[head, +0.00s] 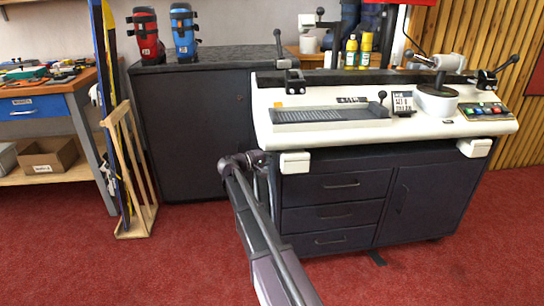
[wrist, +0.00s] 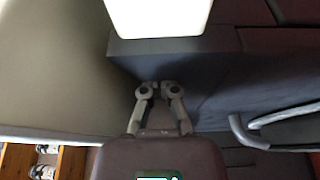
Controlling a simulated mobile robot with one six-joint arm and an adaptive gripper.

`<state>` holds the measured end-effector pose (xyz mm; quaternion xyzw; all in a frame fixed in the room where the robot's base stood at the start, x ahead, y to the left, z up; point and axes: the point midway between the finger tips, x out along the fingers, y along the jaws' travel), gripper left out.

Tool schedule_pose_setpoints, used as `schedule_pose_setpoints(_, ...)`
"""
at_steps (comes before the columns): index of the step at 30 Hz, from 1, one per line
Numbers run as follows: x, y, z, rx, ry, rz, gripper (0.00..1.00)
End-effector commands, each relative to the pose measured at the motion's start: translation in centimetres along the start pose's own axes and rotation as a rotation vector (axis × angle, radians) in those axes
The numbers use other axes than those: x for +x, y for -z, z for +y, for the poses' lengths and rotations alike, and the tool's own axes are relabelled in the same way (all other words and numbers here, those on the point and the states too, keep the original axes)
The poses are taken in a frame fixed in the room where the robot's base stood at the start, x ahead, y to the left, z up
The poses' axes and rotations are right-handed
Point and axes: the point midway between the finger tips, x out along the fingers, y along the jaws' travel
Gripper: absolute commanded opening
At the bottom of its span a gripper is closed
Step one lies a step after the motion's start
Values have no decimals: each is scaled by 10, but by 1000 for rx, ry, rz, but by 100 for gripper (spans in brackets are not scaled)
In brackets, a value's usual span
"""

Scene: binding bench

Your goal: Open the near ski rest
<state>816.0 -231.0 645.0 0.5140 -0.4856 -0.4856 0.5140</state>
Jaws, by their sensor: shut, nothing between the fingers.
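The white binding bench (head: 390,135) stands on a dark cabinet. Two white blocks jut from under its front edge, a left one (head: 295,163) and a right one (head: 475,147). Black clamps with levers stand on top, at the left (head: 288,80) and right (head: 487,80). None of these is labelled as the near ski rest. My gripper (head: 258,157) is just left of the left block, partly hidden by my arm. In the wrist view my gripper (wrist: 160,88) is shut and empty, below a white block (wrist: 158,15) and apart from it in the picture.
A dark cabinet (head: 195,130) with red and blue boots stands left of the bench. A wooden rack (head: 135,195) with skis is further left, by a workbench (head: 40,105). Drawers (head: 335,215) lie under the bench. Red carpet (head: 410,275) in front is clear.

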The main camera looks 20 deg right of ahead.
Motion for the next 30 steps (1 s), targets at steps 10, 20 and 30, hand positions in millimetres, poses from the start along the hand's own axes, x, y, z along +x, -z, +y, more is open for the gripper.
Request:
schedule_pose_setpoints(10,0,0,0,0,0,0,0)
schedule_pose_setpoints(20,-11,-35,0,0,0,1,0)
schedule_pose_setpoints(30,-38,-116,0,0,0,-1,0)
